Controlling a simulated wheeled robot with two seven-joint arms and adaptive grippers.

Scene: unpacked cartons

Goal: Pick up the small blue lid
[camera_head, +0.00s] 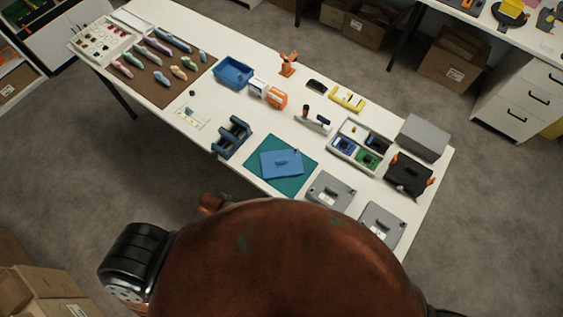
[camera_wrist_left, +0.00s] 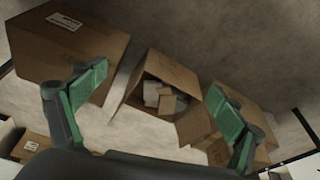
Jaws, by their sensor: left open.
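The small blue lid (camera_head: 282,164) lies flat on a teal mat (camera_head: 255,176) near the front edge of the white table (camera_head: 225,185) in the head view. It looks like a blue plate with a small raised part on top. My left gripper (camera_wrist_left: 160,98) shows in the left wrist view with its green-padded fingers spread wide and nothing between them. It faces cartons on the floor, away from the lid, which is not in that view. My right gripper is in neither view.
A dark blue rack (camera_head: 232,138) stands left of the mat, and a grey case (camera_head: 331,191) sits to its right. A blue bin (camera_head: 233,72) stands farther back. In the wrist view, an open carton (camera_wrist_left: 155,85) and a closed carton (camera_wrist_left: 65,50) stand on the floor.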

